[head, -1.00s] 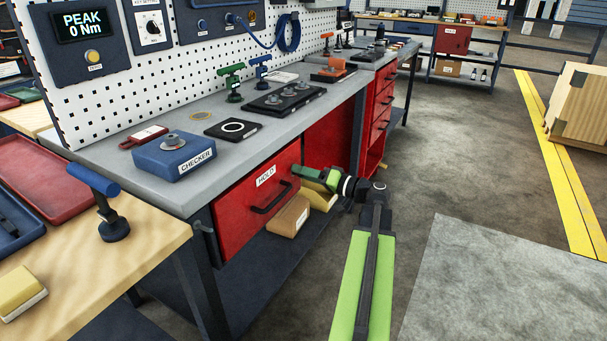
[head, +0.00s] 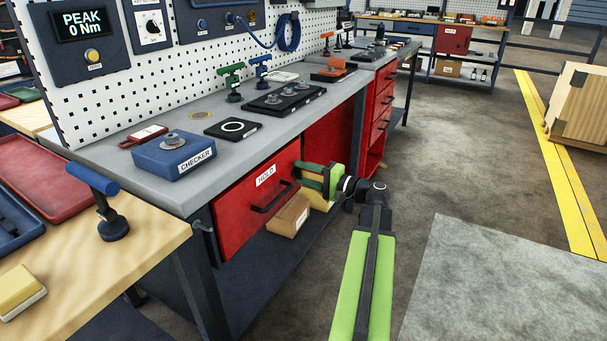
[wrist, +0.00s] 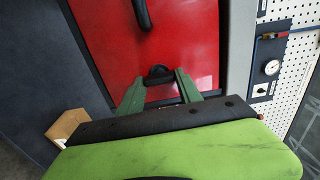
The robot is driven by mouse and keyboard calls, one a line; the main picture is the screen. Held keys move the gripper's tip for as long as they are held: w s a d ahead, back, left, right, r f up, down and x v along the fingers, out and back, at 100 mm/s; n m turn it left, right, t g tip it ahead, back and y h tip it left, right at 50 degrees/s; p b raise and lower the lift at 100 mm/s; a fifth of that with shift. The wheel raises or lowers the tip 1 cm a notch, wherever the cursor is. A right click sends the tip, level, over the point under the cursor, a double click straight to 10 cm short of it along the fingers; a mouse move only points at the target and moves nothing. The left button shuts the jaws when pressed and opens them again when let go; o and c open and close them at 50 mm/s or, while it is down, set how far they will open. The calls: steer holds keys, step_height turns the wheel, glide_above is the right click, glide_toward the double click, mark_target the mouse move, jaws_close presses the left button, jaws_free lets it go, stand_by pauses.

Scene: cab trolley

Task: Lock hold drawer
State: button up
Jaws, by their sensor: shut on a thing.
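The red drawer (head: 234,212) labelled HOLD is under the near end of the grey bench; its front looks closed. It has a black bar handle (head: 270,199), which also shows at the top of the wrist view (wrist: 142,14). My gripper (head: 306,176) is at the right end of the drawer front. In the wrist view its green fingers (wrist: 160,84) lie on either side of a small black knob (wrist: 158,73) on the red face, and they are shut on it. The knob is hidden in the head view. I cannot tell the lock's state.
A blue CHECKER block (head: 174,158) and other tools stand on the benchtop (head: 190,194). A cardboard box (head: 288,215) sits on the shelf below, also visible in the wrist view (wrist: 67,126). A wooden table (head: 130,240) is at left. The floor to the right is open.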

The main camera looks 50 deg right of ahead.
stand_by(0.5)
steer(key=o, duration=1.4)
steer(key=v, duration=1.7)
steer(key=shift+s, duration=0.25)
steer(key=shift+f, duration=0.1)
